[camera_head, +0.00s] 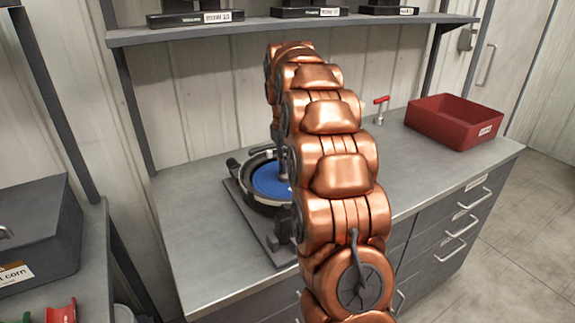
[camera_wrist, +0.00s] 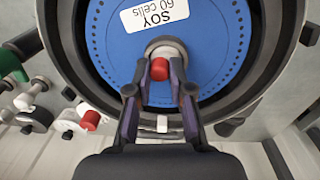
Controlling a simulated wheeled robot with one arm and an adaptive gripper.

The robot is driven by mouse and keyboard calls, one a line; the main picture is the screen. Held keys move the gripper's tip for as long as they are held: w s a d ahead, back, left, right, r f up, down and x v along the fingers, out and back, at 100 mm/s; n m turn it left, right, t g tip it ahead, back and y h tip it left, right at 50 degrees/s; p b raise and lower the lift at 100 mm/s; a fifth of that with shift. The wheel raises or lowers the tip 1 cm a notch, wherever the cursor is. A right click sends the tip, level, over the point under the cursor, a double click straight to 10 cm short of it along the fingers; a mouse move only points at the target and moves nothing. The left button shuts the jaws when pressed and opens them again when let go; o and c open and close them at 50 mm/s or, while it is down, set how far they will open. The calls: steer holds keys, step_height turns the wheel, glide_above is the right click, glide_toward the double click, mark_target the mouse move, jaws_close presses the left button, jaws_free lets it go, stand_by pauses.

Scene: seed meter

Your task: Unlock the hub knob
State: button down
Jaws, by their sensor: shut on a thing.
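The seed meter (camera_head: 242,207) stands open on the metal bench, partly hidden behind my copper-coloured arm in the head view. Its blue seed disc (camera_wrist: 108,55) carries a white label reading SOY 60 cells. The hub knob (camera_wrist: 160,69) is at the disc's middle, with a red centre and a pale metal ring around it. My gripper (camera_wrist: 163,66) comes from below in the wrist view, and its two fingers are closed around the knob. The fingers hide the knob's lower sides. I cannot tell from the picture whether the knob is turned.
A red bin (camera_head: 452,122) stands at the bench's right end, with a small red-handled tool (camera_head: 380,108) left of it. A shelf (camera_head: 270,27) with dark stands runs above. A dark box (camera_head: 38,230) is on the left bench. Free bench top lies right of my arm.

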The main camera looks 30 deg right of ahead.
steer(key=shift+n, duration=0.6)
steer(key=c, duration=1)
jaws_free()
steer(key=shift+c, duration=0.2)
steer(key=shift+a+r, duration=0.2)
steer(key=shift+r, duration=3.55)
